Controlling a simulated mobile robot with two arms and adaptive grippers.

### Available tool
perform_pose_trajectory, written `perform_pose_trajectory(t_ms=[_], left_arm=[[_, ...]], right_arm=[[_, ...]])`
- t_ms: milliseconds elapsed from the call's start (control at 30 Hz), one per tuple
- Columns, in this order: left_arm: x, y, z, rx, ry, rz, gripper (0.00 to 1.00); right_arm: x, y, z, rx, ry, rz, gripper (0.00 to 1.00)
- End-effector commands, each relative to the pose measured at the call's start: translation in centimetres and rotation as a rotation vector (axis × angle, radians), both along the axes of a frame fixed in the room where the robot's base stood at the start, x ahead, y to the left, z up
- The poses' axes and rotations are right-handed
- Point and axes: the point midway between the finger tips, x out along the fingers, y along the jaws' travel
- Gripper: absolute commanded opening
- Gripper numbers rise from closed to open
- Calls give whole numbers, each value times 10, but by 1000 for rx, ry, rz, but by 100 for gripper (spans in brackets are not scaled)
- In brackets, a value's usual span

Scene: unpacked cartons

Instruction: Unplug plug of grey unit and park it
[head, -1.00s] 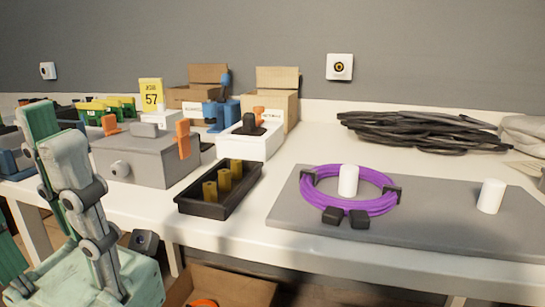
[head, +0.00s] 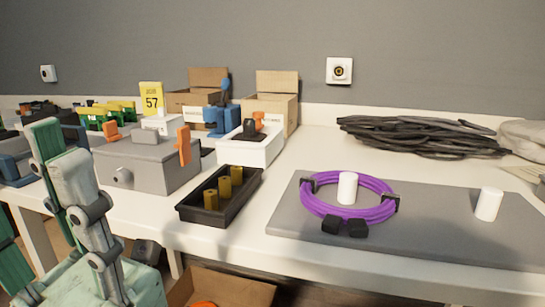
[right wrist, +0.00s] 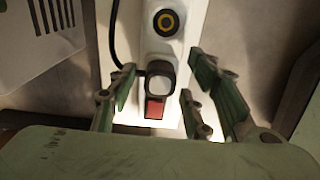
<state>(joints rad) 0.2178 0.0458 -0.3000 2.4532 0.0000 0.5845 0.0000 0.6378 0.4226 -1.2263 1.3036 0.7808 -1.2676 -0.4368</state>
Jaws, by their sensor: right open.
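In the right wrist view a plug (right wrist: 160,76) with a pale, dark-edged body sits on a white strip (right wrist: 176,48). A black cable (right wrist: 115,30) runs beside it. My right gripper (right wrist: 160,95) is open, its green fingers apart on either side of the plug; contact cannot be told. In the head view a grey box (head: 150,162) with an orange lever (head: 184,144) and a round knob stands on the table; whether it is the grey unit is unclear.
The table carries a black tray (head: 187,208), a grey mat (head: 430,235) with a purple cable coil (head: 318,207), and black cables (head: 420,135). A carton (head: 235,290) is below.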

Motion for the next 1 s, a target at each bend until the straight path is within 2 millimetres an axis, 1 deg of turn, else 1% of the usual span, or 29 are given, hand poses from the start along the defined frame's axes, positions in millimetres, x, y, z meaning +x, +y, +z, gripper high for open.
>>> perform_pose_trajectory(t_ms=[67, 200, 300, 367, 833, 1000], left_arm=[[1, 0, 1, -1, 4, -1, 40], [5, 0, -7, 0, 34, 0, 40], [7, 0, -9, 2, 40, 0, 40], [7, 0, -9, 1, 39, 0, 40], [6, 0, -7, 1, 31, -1, 40], [6, 0, -7, 1, 31, -1, 40]], right_arm=[[0, 0, 1, -1, 1, 0, 45], [0, 0, 0, -1, 0, 0, 45], [0, 0, 0, 0, 0, 0, 45], [0, 0, 0, 0, 0, 0, 41], [-2, 1, 0, 1, 5, 1, 0], [-5, 2, -1, 2, 10, 2, 0]])
